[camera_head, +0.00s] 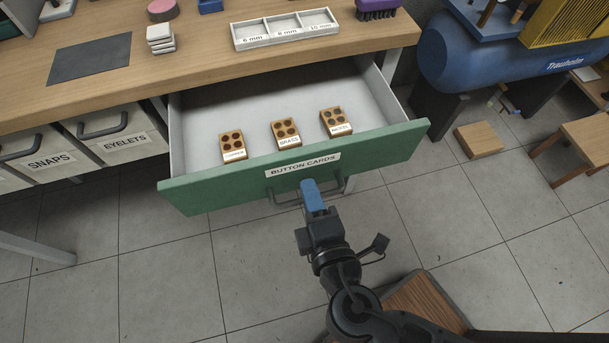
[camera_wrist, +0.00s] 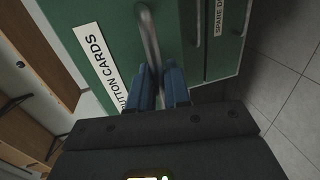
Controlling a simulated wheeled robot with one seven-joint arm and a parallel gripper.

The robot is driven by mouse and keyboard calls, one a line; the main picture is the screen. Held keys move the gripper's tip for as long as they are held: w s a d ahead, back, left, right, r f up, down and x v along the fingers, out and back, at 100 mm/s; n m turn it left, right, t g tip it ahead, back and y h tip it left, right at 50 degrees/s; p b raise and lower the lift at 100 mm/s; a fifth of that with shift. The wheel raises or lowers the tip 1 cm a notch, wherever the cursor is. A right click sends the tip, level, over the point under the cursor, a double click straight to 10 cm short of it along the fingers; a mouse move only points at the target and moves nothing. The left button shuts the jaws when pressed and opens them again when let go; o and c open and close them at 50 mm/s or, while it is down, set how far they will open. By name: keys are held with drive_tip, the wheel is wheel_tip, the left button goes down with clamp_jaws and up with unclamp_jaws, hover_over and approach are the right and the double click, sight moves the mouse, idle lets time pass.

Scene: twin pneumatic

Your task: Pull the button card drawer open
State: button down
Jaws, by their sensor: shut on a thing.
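The button card drawer (camera_head: 230,193) has a green front with a "BUTTON CARDS" label and stands well out from under the bench in the head view. Three wooden button blocks, labelled copper (camera_head: 232,146), brass (camera_head: 286,132) and another less legible name (camera_head: 337,122), lie inside it. My gripper (camera_head: 312,192) is at the front of the drawer, its blue fingers shut on the grey bar handle (camera_head: 283,200). In the wrist view, the fingers (camera_wrist: 160,85) lie on both sides of the handle (camera_wrist: 149,35). Part of the handle is hidden behind the fingers.
The wooden workbench (camera_head: 190,60) holds a sectioned tray (camera_head: 285,29), a dark mat (camera_head: 90,59) and a purple brush (camera_head: 376,9). Snaps and eyelets bins (camera_head: 122,134) hang at left.

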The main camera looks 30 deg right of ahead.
drive_tip(key=shift+s+a, duration=0.2)
drive_tip(key=shift+s, duration=0.35)
drive_tip(key=c, duration=1.3)
unclamp_jaws()
drive_tip(key=v, duration=0.7)
drive_tip(key=shift+s+b, duration=0.4)
drive_tip(key=shift+b, duration=0.05)
drive_tip(key=shift+a, duration=0.1)
